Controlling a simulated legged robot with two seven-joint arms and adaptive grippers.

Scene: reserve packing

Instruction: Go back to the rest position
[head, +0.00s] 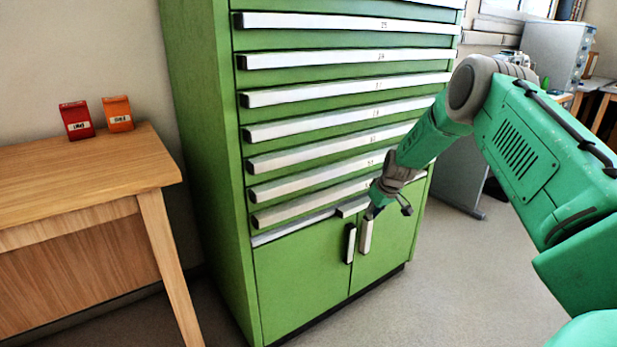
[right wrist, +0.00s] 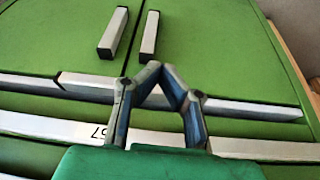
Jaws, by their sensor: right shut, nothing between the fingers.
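My right gripper (head: 372,212) is in front of the green cabinet (head: 284,283), near the two vertical door handles. The right wrist view shows its fingers (right wrist: 160,70) shut with their tips together and nothing between them. The left door handle (head: 350,243) is dark and white, and the right door handle (head: 366,234) is pale; both also show in the right wrist view. Both cabinet doors look closed. I cannot tell whether the gripper touches the cabinet. My left gripper is not in view.
A wooden table (head: 90,180) stands at the left, with a red box (head: 76,120) and an orange box (head: 117,114) on it. A grey cabinet (head: 550,55) and desks stand at the back right. Grey floor (head: 450,280) is clear at the right.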

